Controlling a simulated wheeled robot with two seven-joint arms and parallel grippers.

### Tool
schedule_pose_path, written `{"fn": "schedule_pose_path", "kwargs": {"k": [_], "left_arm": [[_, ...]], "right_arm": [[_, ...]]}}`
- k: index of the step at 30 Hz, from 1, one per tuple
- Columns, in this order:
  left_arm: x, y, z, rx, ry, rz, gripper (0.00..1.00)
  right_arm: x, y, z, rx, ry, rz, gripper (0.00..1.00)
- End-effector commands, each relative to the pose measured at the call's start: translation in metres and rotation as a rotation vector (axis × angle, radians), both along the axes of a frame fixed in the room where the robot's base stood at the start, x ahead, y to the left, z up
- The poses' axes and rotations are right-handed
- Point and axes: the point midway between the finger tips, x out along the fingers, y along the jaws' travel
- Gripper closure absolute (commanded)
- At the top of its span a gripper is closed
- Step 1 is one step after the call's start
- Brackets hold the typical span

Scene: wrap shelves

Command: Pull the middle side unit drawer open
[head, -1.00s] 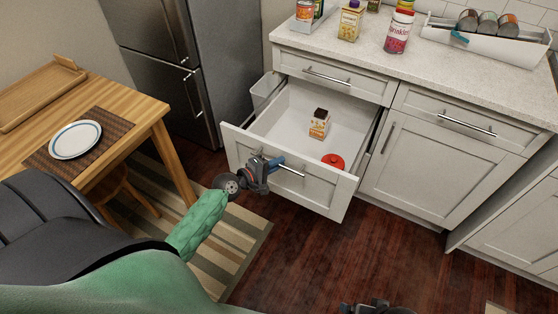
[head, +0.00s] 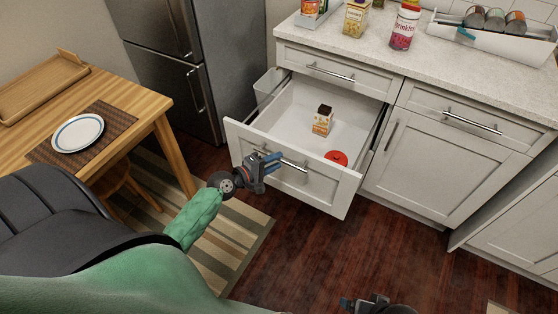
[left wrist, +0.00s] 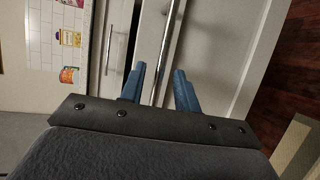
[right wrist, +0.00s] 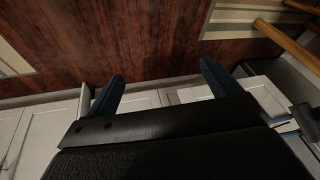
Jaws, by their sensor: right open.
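The drawer (head: 240,135) of the white side unit, below the top drawer, stands pulled well out, with its inside showing. Its metal bar handle (head: 295,164) runs across the front and also shows in the left wrist view (left wrist: 172,45). My left gripper (head: 273,161) is at the left part of this handle. In the left wrist view its blue fingers (left wrist: 159,88) are apart, with the bar running between them; I cannot tell whether they touch it. My right gripper (head: 357,302) is open and empty, low over the floor, away from the drawer.
A small carton (head: 322,122) and a red round object (head: 336,157) are in the drawer. The top drawer (head: 330,72) and right cupboard door (head: 410,160) are shut. A wooden table (head: 140,100) and fridge (head: 200,70) stand left. The floor before the unit (head: 400,245) is clear.

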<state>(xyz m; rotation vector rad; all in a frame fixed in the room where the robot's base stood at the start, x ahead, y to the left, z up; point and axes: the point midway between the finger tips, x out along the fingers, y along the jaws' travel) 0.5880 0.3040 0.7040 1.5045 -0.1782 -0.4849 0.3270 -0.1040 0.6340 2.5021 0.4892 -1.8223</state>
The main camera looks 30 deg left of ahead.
Motion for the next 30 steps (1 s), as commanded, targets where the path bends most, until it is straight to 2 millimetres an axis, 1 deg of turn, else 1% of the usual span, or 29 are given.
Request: {"fn": "schedule_pose_path", "kwargs": {"k": [1, 6, 12, 18, 30], "left_arm": [[-0.008, 0.003, -0.001, 0.003, 0.001, -0.001, 0.68], [-0.028, 0.013, 0.003, 0.002, 0.001, -0.001, 0.68], [-0.044, 0.02, 0.007, 0.0, 0.001, -0.001, 0.68], [-0.049, 0.022, 0.009, -0.001, 0.001, -0.001, 0.68], [-0.049, 0.022, 0.009, -0.001, 0.0, -0.001, 0.68]], "right_arm": [[0.0, 0.002, -0.005, 0.004, -0.002, 0.003, 0.11], [0.001, 0.012, -0.012, 0.024, -0.019, 0.012, 0.11], [0.002, 0.016, -0.019, 0.034, -0.031, 0.013, 0.11], [0.002, 0.018, -0.024, 0.036, -0.029, 0.014, 0.11], [0.006, 0.018, -0.018, 0.039, -0.04, 0.014, 0.11]]}}
